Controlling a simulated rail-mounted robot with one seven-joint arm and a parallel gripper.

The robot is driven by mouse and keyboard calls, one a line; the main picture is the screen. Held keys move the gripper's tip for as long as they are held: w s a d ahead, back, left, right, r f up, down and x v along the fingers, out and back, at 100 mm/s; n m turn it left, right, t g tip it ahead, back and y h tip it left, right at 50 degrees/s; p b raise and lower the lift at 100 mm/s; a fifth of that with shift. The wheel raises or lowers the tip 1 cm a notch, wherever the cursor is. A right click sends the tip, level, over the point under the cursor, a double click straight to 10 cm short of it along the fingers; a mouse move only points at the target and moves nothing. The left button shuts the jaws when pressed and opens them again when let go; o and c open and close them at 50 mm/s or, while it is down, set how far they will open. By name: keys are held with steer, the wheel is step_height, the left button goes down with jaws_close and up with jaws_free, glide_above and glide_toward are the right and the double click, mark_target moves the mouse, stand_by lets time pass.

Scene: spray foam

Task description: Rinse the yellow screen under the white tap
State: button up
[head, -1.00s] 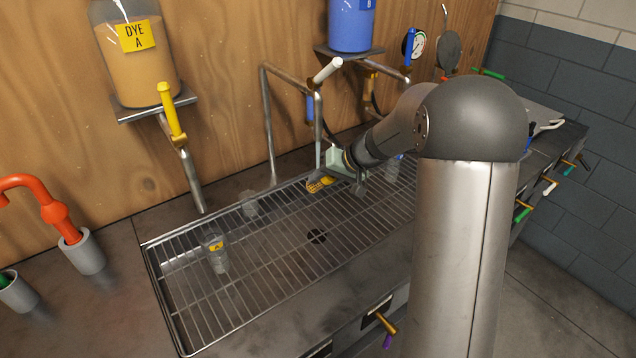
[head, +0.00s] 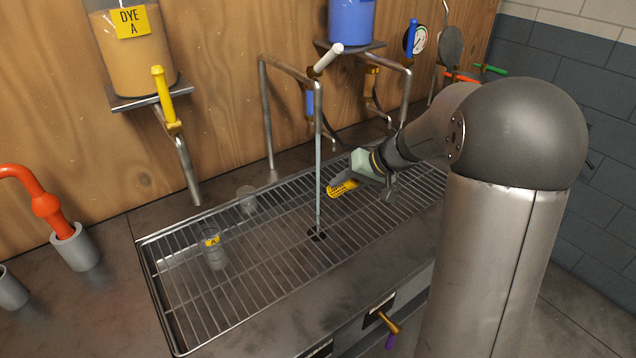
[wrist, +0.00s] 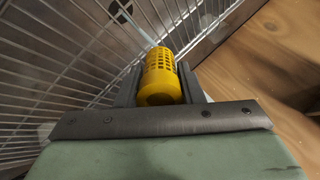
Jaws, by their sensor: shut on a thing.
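The yellow screen (head: 341,190) is a small perforated cylinder, tilted, just above the sink grate. My gripper (head: 352,183) is shut on it. In the wrist view the screen (wrist: 162,75) sits between the two fingers, its solid end toward me and its holes away. The tap with the white handle (head: 328,57) has a bent metal pipe. A thin stream of water (head: 318,165) falls from its spout to the drain. In the head view the screen is just right of the stream, apart from it. The stream also shows beyond the screen in the wrist view (wrist: 134,25).
The grated sink (head: 180,310) has a dark drain (head: 317,233). A labelled clear cup (head: 214,251) and another clear cup (head: 246,199) stand on its left part. A yellow-handled tap (head: 165,100) hangs at left. A pipe (head: 266,120) stands behind the stream.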

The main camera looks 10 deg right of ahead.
steer(key=s+d+b, duration=0.2)
steer(key=s+d, duration=0.3)
steer(key=shift+s+b, duration=0.3)
steer(key=shift+b, duration=0.1)
steer(key=w+a, duration=0.1)
steer(key=a, duration=0.1)
steer(key=w+a+f+m+t+h, duration=0.1)
steer(key=w, duration=0.1)
steer(key=w+a+m+p, duration=0.1)
steer(key=a, duration=0.1)
steer(key=shift+w+a+f, duration=0.15)
steer(key=shift+a+f, duration=0.15)
steer(key=shift+f, duration=0.1)
steer(key=a+f+m+h, duration=0.1)
steer(key=a+f+m+t, duration=0.1)
steer(key=a+f+m+h+p, duration=0.1)
steer(key=m, duration=0.1)
steer(key=shift+w+a+f+t+h, duration=0.2)
steer(key=shift+w+f+t+h, duration=0.1)
steer(key=shift+f, duration=0.1)
steer(key=shift+s+a+f+m+h, duration=0.1)
steer(key=shift+s+f+m+h, duration=0.2)
steer(key=shift+f+m, duration=0.15)
